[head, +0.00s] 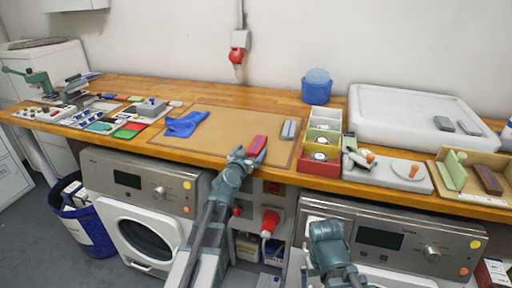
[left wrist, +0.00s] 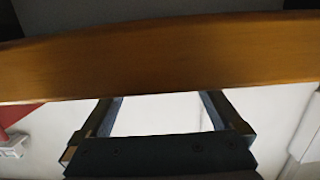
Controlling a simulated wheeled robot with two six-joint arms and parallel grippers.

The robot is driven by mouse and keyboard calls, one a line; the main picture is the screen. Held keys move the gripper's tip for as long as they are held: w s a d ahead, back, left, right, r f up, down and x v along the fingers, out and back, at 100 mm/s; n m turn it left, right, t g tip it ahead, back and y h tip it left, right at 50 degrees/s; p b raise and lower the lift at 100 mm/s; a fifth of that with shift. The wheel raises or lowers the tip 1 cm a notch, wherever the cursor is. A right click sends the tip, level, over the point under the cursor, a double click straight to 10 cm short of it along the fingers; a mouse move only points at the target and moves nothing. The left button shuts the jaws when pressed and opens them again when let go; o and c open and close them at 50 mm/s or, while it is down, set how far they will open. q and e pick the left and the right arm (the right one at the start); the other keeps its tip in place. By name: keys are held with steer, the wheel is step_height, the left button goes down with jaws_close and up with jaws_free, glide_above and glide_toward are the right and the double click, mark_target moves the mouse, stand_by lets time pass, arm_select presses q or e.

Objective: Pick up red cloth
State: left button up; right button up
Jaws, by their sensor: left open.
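A red piece with a blue edge (head: 257,145), which may be the red cloth, lies on the tan mat (head: 215,130) on the wooden counter. My left gripper (head: 240,154) is open at the counter's front edge, just in front of and left of this piece. In the left wrist view its two fingers (left wrist: 160,112) are apart, with nothing seen between them, and the wooden edge (left wrist: 160,55) spans the picture. The red piece does not show there. My right arm is low in front of the right washing machine; its fingers cannot be made out.
A crumpled blue cloth (head: 185,124) and a small grey bar (head: 288,130) lie on the mat. Compartment boxes (head: 320,168) stand right of it, with a white tray (head: 415,112) behind. Small tools crowd the left end. Washing machines (head: 142,195) stand below the counter.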

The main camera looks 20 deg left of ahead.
mark_target(256, 142)
arm_select(q)
steer(key=shift+w+d+f, duration=0.1)
steer(key=shift+w+d, duration=0.1)
steer(key=shift+w, duration=1.15)
steer(key=shift+w+d+f, duration=0.1)
steer(key=shift+w+d, duration=0.1)
steer(key=shift+w, duration=1.1)
steer(key=shift+s+r, duration=0.1)
steer(key=shift+c, duration=0.3)
steer(key=c, duration=1.3)
steer(key=shift+o, duration=0.2)
steer(key=shift+r, duration=0.1)
step_height(256, 142, up, 10)
steer(key=p, duration=1)
